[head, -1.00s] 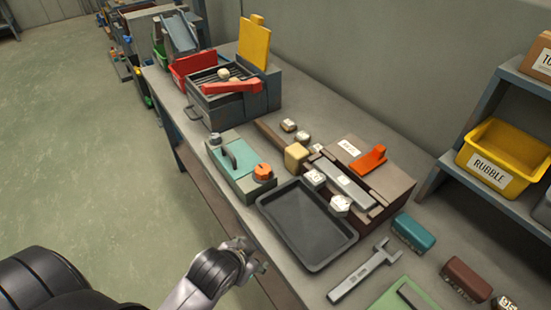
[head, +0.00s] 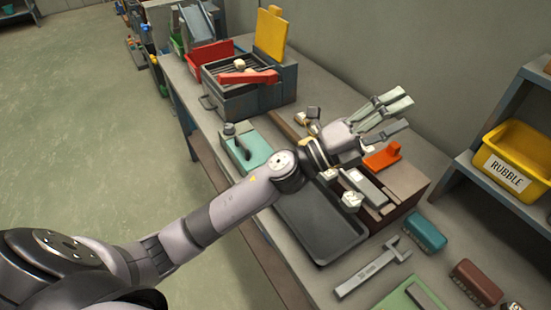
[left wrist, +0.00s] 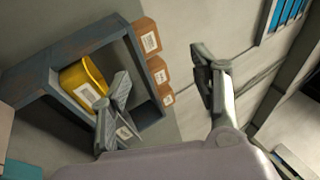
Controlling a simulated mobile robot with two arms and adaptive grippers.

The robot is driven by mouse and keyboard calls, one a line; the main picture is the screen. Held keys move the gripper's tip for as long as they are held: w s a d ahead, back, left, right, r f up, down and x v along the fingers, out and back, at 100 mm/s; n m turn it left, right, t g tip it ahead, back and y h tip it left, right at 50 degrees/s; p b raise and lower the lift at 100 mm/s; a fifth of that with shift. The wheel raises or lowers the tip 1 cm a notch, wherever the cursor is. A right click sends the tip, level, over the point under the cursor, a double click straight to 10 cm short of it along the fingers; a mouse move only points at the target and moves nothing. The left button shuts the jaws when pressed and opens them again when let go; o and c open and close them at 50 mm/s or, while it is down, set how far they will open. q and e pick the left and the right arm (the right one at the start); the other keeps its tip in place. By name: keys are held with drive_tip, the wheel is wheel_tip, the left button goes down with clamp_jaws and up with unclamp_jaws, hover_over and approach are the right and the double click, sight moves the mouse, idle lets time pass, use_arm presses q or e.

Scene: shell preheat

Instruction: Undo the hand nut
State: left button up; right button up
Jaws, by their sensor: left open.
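I cannot tell for certain which part is the hand nut. A white faceted knob (head: 352,200) sits at the near end of a grey clamp bar (head: 364,187) on the brown block (head: 410,180). A second pale knob (head: 328,174) is partly covered by my arm. The teal box (head: 250,153) has a dark handle; my arm hides its orange knobs. My left gripper (head: 396,114) is open and empty, raised over the bench beyond the clamp, touching nothing. Its spread fingers (left wrist: 160,90) also show in the left wrist view. My right gripper is out of view.
A black tray (head: 318,232) lies in front of the block. A wrench (head: 372,268) and a teal block (head: 424,232) lie nearer. A yellow bin (head: 515,165) is on the right shelf.

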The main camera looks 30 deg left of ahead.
use_arm(q)
drive_tip(key=s+d+f+m+g+y, duration=0.1)
drive_tip(key=d+f+m+g, duration=0.1)
drive_tip(key=f+m+g, duration=0.4)
drive_tip(key=s+d+f+m+g+y, duration=0.1)
drive_tip(key=d+m+g, duration=0.1)
drive_tip(key=m+g, duration=0.75)
drive_tip(key=w+a+f+m+t+y, duration=0.1)
drive_tip(key=w+a+f+m+y, duration=0.1)
drive_tip(key=a+y, duration=0.25)
drive_tip(key=w+a+f+m+y, duration=0.1)
drive_tip(key=a+f+y, duration=0.2)
drive_tip(key=a, duration=0.3)
drive_tip(key=w+a+r+y, duration=0.15)
drive_tip(key=a+y, duration=0.25)
drive_tip(key=a, duration=0.5)
drive_tip(key=a+r+y, duration=0.2)
drive_tip(key=a+y, duration=0.2)
drive_tip(key=a, duration=0.6)
drive_tip(key=shift+n+g+h, duration=0.25)
drive_tip(key=shift+n+g, duration=0.2)
drive_tip(key=f+p, duration=0.1)
drive_tip(key=f, duration=0.7)
drive_tip(key=f+p, duration=0.2)
drive_tip(key=f, duration=0.7)
drive_tip(key=shift+s+d+f, duration=0.1)
drive_tip(key=shift+s+f, duration=0.05)
drive_tip(key=shift+s, duration=0.05)
drive_tip(key=shift+c, duration=0.6)
drive_tip(key=c, duration=1)
